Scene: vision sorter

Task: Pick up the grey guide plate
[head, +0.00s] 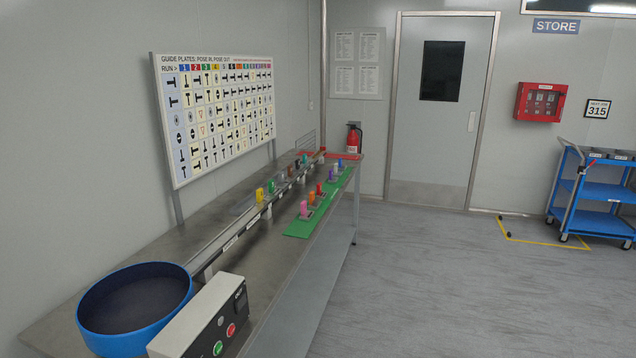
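Several small coloured guide plates stand along the rail on the steel bench, among them a yellow one (259,194) and a green one (271,186). More stand in a row on a green mat (297,229) at the bench's right edge, among them a pink one (304,209), an orange one (311,197) and a red one (319,188). They are small and far off, and I cannot pick out a grey guide plate for certain. My gripper is not in view.
A blue round bowl (134,335) and a control box (205,318) with green and red buttons occupy the bench's near end. A pose chart (215,110) stands behind the bench. The floor to the right is open, up to a blue cart (590,194) near the far wall.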

